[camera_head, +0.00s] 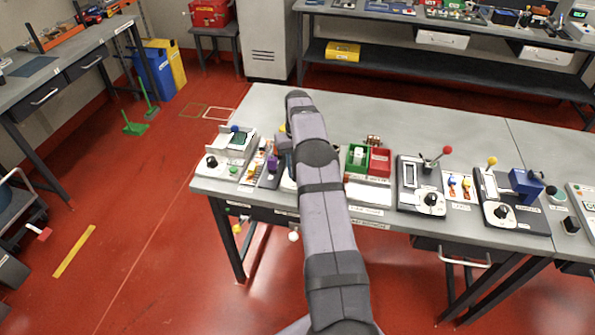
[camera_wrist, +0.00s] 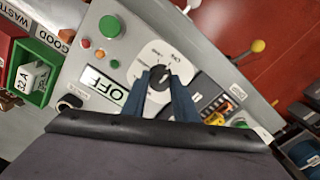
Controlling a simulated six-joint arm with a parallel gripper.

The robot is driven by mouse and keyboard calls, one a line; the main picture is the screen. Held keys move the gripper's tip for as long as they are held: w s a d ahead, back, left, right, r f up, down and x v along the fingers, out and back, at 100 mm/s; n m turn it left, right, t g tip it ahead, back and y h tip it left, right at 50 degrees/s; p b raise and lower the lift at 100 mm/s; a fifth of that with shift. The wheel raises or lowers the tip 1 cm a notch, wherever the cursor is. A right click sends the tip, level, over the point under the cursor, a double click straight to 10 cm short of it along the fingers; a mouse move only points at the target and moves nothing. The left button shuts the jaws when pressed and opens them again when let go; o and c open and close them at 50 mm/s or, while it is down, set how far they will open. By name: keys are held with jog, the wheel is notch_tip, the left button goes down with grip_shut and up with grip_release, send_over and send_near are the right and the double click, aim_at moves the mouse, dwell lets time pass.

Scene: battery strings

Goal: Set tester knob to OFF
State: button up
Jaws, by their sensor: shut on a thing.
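The tester (camera_wrist: 112,22) is a grey panel that fills the middle of the wrist view. Its black knob (camera_wrist: 160,77) sits on a white round dial plate (camera_wrist: 158,60) with small markings I cannot read fully. A display (camera_wrist: 103,88) beside the dial reads OFF. My gripper (camera_wrist: 160,83) is shut on the knob, with one blue-grey finger on each side of it. In the head view my arm hides the gripper's fingers and most of the tester. The exact direction of the knob's pointer is hard to make out.
A green bin (camera_wrist: 38,92) labelled GOOD holds a white block (camera_wrist: 33,77); a red bin (camera_head: 380,162) stands beside it. Large green (camera_wrist: 110,26) and small red (camera_wrist: 85,42) buttons sit near the knob. Other devices, including one with a red-ball lever (camera_head: 447,150), line the bench's front.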

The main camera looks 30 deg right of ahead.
jog(key=o, duration=0.9)
jog(key=shift+r, duration=0.1)
jog(key=shift+r+p, duration=1.15)
jog(key=shift+r, duration=0.55)
